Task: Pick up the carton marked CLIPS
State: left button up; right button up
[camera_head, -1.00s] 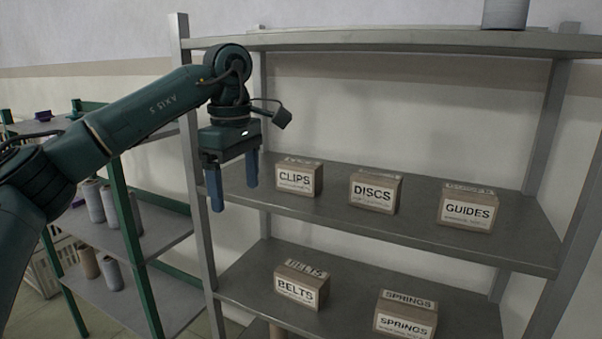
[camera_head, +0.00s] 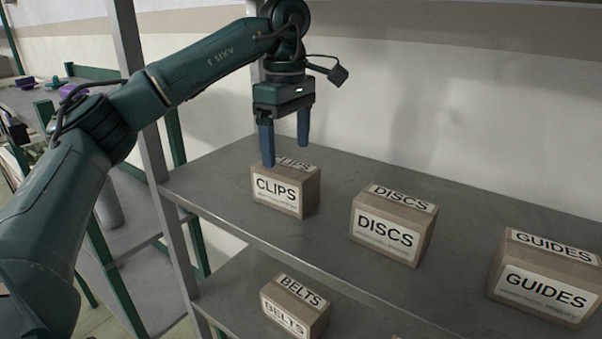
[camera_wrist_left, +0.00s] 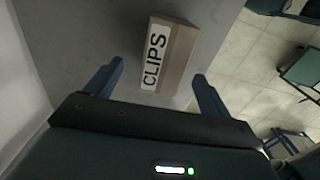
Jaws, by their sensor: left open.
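The carton marked CLIPS (camera_head: 286,190) is a small brown box with white labels. It stands upright on the upper grey shelf, at the left of a row of cartons. My left gripper (camera_head: 285,155) is open and points down above the carton, with its blue fingers spread. One finger overlaps the carton's top label in the head view. In the left wrist view the carton (camera_wrist_left: 168,58) lies ahead of and between the open fingers of the gripper (camera_wrist_left: 158,82), with nothing held. I cannot tell whether a finger touches it. My right gripper is not in view.
The DISCS carton (camera_head: 392,224) stands to the right on the same shelf (camera_head: 330,245), and the GUIDES carton (camera_head: 545,280) is further right. The BELTS carton (camera_head: 295,305) is on the shelf below. A grey shelf post (camera_head: 150,130) stands left of the gripper.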

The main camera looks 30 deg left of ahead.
aim_at(283, 165)
pick_arm(q)
jog(key=f, duration=0.7)
jog(key=shift+s+a+f+p, duration=0.15)
jog(key=shift+s+a+p, duration=0.1)
jog(key=shift+s+p, duration=0.1)
jog(key=c, duration=1.1)
jog(key=shift+c, duration=0.2)
